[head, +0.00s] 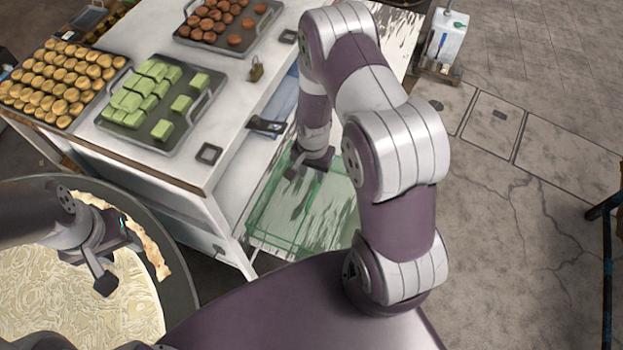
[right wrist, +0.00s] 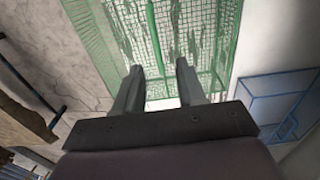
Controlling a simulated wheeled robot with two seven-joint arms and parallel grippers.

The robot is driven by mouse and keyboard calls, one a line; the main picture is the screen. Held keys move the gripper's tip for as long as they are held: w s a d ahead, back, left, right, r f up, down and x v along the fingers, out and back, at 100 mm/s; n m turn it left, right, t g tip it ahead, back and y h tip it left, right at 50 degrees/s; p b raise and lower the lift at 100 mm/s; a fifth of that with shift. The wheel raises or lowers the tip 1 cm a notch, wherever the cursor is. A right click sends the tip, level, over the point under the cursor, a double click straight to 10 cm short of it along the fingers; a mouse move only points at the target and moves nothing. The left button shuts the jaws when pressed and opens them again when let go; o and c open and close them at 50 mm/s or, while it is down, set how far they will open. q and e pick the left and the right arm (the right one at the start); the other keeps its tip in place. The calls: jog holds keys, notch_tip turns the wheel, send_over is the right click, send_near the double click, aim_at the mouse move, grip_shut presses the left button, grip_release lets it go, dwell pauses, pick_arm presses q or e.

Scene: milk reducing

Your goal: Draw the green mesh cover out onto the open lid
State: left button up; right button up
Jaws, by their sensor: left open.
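The green mesh cover (head: 252,212) is a see-through frame with a thin green rim, beside the white counter in the head view. It spreads over a pale, streaked flat panel (head: 335,225), which looks like the open lid. In the right wrist view, the green mesh (right wrist: 215,30) fills the upper middle. My right gripper (head: 304,176) is over the mesh cover; in the wrist view its two fingers (right wrist: 155,70) stand apart, with green bars beyond them. Whether they touch the cover is unclear. My left gripper (head: 118,257) is open and empty above a large round pot.
The pot (head: 185,285) holds pale shreds at lower left. On the white counter (head: 225,95) are trays of green blocks (head: 158,130), brown rounds (head: 245,22) and golden pastries (head: 20,108). A blue frame (right wrist: 283,108) shows at right in the wrist view. The right-hand floor is mostly clear.

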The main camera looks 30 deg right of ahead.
aim_at(314, 191)
jog(key=f, duration=0.3)
jog(key=f+p, duration=0.1)
jog(key=f, duration=0.2)
jog(key=f+p, duration=0.1)
jog(key=f, duration=0.2)
jog(key=shift+s+d, duration=0.2)
jog(key=shift+d, duration=0.05)
jog(key=shift+a+f, duration=0.1)
jog(key=shift+f, duration=0.6)
grip_shut()
